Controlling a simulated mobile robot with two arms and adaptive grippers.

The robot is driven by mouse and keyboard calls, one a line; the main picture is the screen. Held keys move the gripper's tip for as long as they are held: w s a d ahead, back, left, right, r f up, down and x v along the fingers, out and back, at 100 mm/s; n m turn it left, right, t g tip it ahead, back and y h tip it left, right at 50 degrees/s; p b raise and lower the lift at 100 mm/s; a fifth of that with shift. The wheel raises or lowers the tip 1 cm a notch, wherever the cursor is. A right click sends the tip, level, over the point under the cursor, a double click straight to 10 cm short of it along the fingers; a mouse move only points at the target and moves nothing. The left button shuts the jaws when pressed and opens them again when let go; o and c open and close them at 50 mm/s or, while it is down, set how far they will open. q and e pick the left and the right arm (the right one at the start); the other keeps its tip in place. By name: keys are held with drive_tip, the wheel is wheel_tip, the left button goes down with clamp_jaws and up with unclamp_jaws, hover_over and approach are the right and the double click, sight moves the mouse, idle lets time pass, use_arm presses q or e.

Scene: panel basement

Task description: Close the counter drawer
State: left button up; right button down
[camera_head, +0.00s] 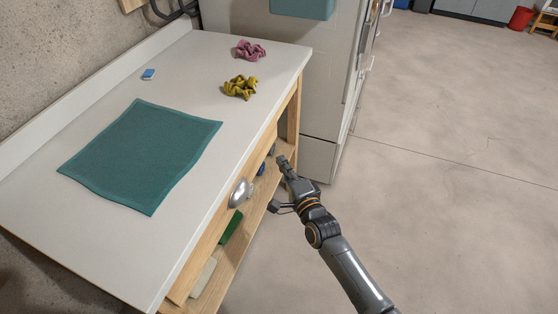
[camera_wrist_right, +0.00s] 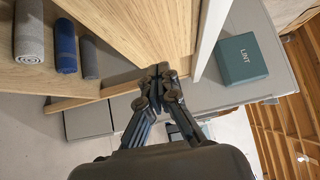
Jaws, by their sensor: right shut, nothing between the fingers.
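The counter (camera_head: 215,75) has a white top and a light wooden frame. Its wooden drawer front (camera_head: 209,243) runs below the top's edge and carries a rounded silver handle (camera_head: 241,193). How far the drawer stands out is hard to tell from above. My right gripper (camera_head: 282,162) is shut and empty, beyond the handle near the counter's far end. In the right wrist view, its closed fingertips (camera_wrist_right: 160,76) are close to a wooden panel (camera_wrist_right: 145,28); contact cannot be told. My left gripper is not in view.
A teal mat (camera_head: 140,155), a blue sponge-like block (camera_head: 148,74) and yellow (camera_head: 240,87) and pink (camera_head: 250,50) crumpled cloths lie on top. Rolled towels (camera_wrist_right: 65,45) rest on the lower shelf. A teal LINT box (camera_wrist_right: 241,58) is near a grey appliance (camera_head: 317,90). The floor at right is clear.

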drive_tip(key=v, duration=0.8)
drive_tip(key=s+d+f+n+g+h+p, duration=0.1)
drive_tip(key=s+d+f+n+g+h, duration=0.2)
drive_tip(key=f, duration=0.6)
drive_tip(key=s+d+f+n+g, duration=0.15)
drive_tip(key=s+d+f, duration=0.35)
drive_tip(key=f, duration=0.5)
drive_tip(key=s+d+f+n+g+h+p, duration=0.1)
drive_tip(key=s+d+f+n+g+h, duration=0.15)
drive_tip(key=s+f, duration=0.45)
use_arm(q)
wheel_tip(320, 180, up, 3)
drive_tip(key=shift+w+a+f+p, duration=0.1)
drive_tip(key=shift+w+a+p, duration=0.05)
drive_tip(key=shift+p, duration=0.35)
use_arm(e)
drive_tip(key=s+d+f+n+g+h, duration=0.1)
drive_tip(key=s+d+f+n+g, duration=0.1)
drive_tip(key=s+f, duration=0.4)
drive_tip(key=s+d+f+n+g, duration=0.3)
drive_tip(key=s+f, duration=0.3)
drive_tip(key=s, duration=0.8)
drive_tip(key=s+d+f+n+g+h, duration=0.1)
drive_tip(key=s+d+f+n+g, duration=0.2)
drive_tip(key=s, duration=0.7)
wheel_tip(320, 180, down, 3)
drive_tip(key=shift+s+d+r+h, duration=0.1)
drive_tip(key=shift+s+d+h, duration=0.2)
drive_tip(key=shift+d, duration=0.85)
